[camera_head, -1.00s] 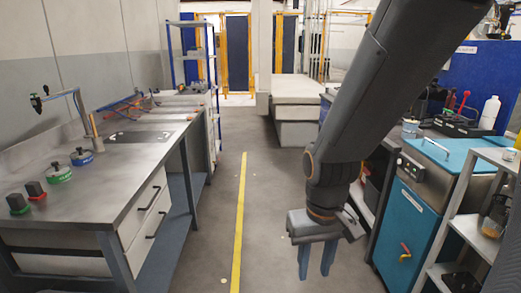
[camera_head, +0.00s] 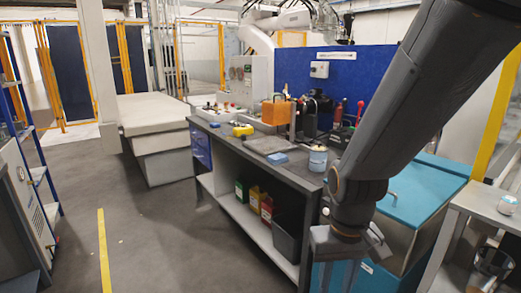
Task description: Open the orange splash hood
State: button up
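The orange hood (camera_head: 278,112) is a small boxy cover near the back of the dark workbench (camera_head: 243,142), in front of the blue panel. It looks lowered, but what lies under it is hidden and its exact position is too small to tell. My gripper (camera_head: 337,277) hangs pointing down at the lower right, well apart from the hood and on the near side of the bench. Its two fingers are spread with nothing between them.
A blue-lidded cabinet (camera_head: 418,190) and a grey shelf cart (camera_head: 480,210) stand at the right. A dark machine (camera_head: 318,108), a can (camera_head: 317,158) and a yellow item (camera_head: 243,130) are on the bench. The floor left of it is clear.

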aim_at(282, 112)
jog(key=u, duration=0.05)
jog(key=k, duration=0.55)
jog(key=u, duration=0.3)
jog(key=i, duration=1.65)
jog(key=z, duration=0.55)
